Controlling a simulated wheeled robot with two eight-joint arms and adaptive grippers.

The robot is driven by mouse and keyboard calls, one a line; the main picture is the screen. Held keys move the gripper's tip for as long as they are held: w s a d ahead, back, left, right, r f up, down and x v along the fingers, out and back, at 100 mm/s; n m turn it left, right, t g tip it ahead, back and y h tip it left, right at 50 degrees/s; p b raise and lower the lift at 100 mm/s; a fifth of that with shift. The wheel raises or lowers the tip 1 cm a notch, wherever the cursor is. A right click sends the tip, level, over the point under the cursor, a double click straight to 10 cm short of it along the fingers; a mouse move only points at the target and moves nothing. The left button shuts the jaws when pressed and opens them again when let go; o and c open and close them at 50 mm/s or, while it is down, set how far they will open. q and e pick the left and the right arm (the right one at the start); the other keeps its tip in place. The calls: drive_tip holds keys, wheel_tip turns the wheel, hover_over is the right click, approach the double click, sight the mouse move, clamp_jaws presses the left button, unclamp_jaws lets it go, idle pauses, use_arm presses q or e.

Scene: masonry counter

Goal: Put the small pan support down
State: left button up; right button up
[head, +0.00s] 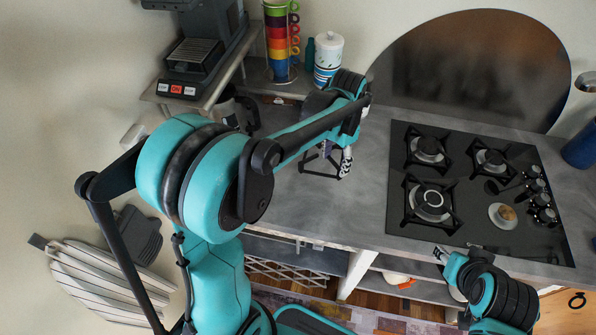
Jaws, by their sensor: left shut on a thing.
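The small pan support (322,176) is a thin black frame at the counter's middle, left of the hob. My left gripper (345,163) is shut on its right side. The gripper and arm hide part of it, and I cannot tell whether it touches the counter. The black gas hob (398,190) lies to the right, with pan supports over several burners. My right gripper (441,254) is at the counter's front edge, below the hob; its opening is too small to make out.
A saucer (494,214) with a brown item sits on the hob beside the knobs (541,200). Stacked colourful mugs (278,45), a white-lidded canister (328,55) and a coffee machine (198,55) stand at the back left. Grey counter (320,215) between support and hob is clear.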

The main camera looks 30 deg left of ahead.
use_arm(q)
drive_tip(key=s+a+f+b, duration=0.1)
drive_tip(key=s+a+f, duration=0.3)
drive_tip(key=s+a, duration=0.1)
drive_tip(key=s+a+f+b, duration=0.1)
drive_tip(key=s+a+f, duration=0.2)
drive_tip(key=shift+s+b, duration=0.1)
drive_tip(key=shift+b, duration=0.25)
wheel_tip(320, 180, down, 4)
drive_tip(key=shift+r+b, duration=0.1)
drive_tip(key=shift+b, duration=0.65)
